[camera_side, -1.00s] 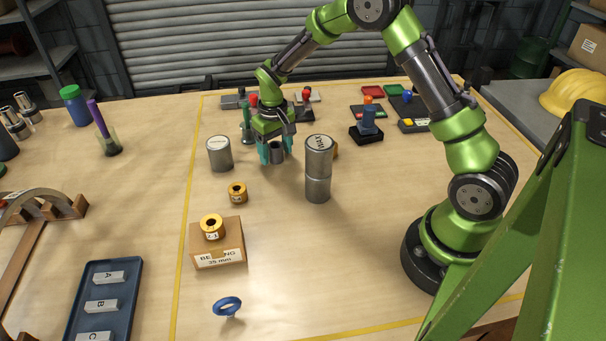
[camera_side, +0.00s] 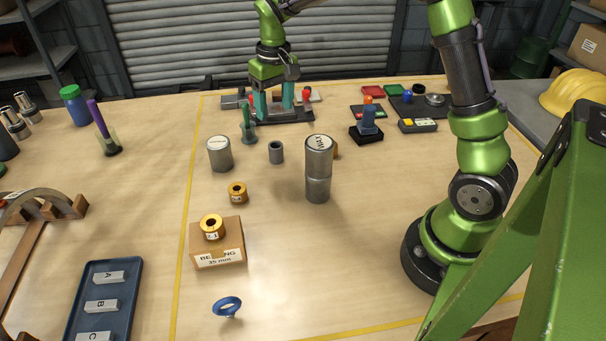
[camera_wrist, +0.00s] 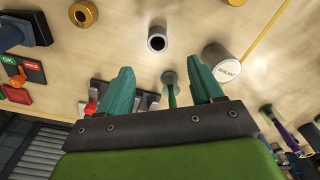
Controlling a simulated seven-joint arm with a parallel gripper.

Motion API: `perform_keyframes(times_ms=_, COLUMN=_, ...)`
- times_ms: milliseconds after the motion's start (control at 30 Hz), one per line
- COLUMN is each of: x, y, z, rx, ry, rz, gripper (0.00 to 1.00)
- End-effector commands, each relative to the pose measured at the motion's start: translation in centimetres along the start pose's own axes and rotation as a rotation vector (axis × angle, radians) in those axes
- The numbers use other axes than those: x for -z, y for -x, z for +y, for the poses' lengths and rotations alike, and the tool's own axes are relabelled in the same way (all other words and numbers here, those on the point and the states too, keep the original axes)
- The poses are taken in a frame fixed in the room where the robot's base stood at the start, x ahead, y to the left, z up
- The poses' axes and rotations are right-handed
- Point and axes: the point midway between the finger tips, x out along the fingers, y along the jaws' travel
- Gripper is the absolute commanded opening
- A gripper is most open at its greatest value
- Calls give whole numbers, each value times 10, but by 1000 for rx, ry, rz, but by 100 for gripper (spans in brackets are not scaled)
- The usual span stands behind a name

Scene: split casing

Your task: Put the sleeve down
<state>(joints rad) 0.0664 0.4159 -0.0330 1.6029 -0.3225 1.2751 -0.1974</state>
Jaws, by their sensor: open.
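The sleeve is a short grey hollow cylinder (camera_side: 276,153) standing upright on the wooden table, its open top facing up. In the wrist view the sleeve (camera_wrist: 157,40) shows as a grey ring with a dark bore, beyond the fingertips and apart from them. My gripper (camera_side: 274,106) is open and empty, raised behind the sleeve towards the back of the table. In the wrist view my gripper's (camera_wrist: 160,75) two teal fingers are spread with nothing held between them.
A silver can (camera_side: 220,154) stands left of the sleeve and a tall stacked cylinder (camera_side: 318,170) to its right. A green-handled item (camera_side: 248,130) stands close behind it. A brass collar (camera_side: 237,192) lies in front. A dark fixture (camera_side: 290,117) lies below my gripper.

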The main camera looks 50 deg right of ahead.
Motion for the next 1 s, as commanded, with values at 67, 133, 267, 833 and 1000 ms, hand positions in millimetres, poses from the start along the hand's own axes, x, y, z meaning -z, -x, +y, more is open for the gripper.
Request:
perform_keyframes(times_ms=67, x=-18, y=27, z=-5, rx=30, ry=-5, rz=55, gripper=66)
perform_keyframes(times_ms=133, x=-40, y=50, z=-9, rx=64, ry=-11, rz=109, gripper=66)
perform_keyframes(times_ms=267, x=-87, y=84, z=-14, rx=131, ry=-28, rz=214, gripper=66)
perform_keyframes(times_ms=833, x=-220, y=104, z=-14, rx=336, ry=-83, rz=507, gripper=66)
perform_keyframes(times_ms=1000, x=-221, y=103, z=-14, rx=337, ry=-84, rz=508, gripper=66)
